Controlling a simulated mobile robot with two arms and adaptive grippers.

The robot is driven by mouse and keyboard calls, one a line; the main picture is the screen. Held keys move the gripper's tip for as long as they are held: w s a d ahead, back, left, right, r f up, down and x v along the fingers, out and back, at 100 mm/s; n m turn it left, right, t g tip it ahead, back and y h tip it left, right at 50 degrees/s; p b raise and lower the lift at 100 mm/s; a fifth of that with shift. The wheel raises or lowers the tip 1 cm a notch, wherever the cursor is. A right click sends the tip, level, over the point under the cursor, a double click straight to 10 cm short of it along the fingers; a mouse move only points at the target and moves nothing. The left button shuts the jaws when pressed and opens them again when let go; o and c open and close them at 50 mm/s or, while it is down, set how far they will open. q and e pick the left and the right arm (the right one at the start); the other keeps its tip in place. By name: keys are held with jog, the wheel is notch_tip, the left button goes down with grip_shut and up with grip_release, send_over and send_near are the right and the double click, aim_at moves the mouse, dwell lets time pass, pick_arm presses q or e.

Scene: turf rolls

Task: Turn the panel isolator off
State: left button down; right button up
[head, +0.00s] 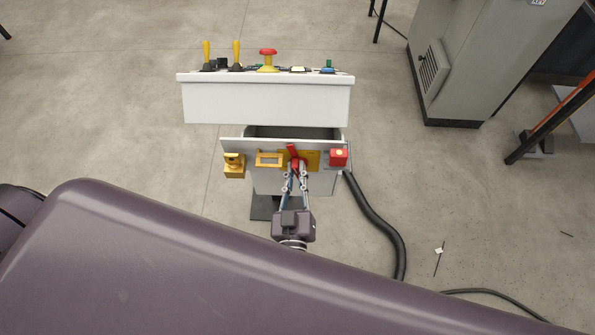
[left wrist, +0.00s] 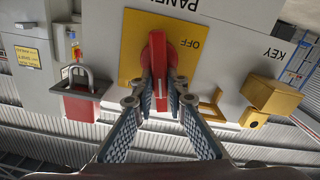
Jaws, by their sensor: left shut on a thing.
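The panel isolator is a red rotary handle (head: 294,152) on a yellow plate (head: 313,155) on the front of the white control panel. In the left wrist view the red handle (left wrist: 158,65) stands roughly upright, with a white line near its lower end. The word OFF shows on the yellow plate (left wrist: 190,28) to the right of the handle. My left gripper (head: 297,167) is shut on the handle, one finger on each side; its fingers also show in the left wrist view (left wrist: 160,92). My right gripper is not in view.
A red block (head: 339,158), with a padlock (left wrist: 80,75) in the wrist view, sits beside the plate. A yellow frame (head: 270,159) and yellow key box (head: 234,166) are on the other side. A console (head: 265,103) with levers overhangs above. A black hose (head: 385,230) runs down right.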

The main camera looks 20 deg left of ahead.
pick_arm(q)
jog(key=n, duration=0.2)
jog(key=n+b, duration=0.1)
jog(key=shift+s+a+f+n, duration=0.1)
jog(key=shift+a+f+n, duration=0.2)
jog(key=shift+n, duration=0.1)
jog(key=n+b, duration=0.1)
jog(key=n, duration=0.2)
jog(key=f+n+b, duration=0.1)
jog(key=n+b, duration=0.1)
jog(key=n, duration=0.2)
jog(key=n+b, duration=0.2)
jog(key=n, duration=0.2)
jog(key=shift+s+a+f, duration=0.15)
jog(key=shift+a+f, duration=0.1)
jog(key=shift+a, duration=0.15)
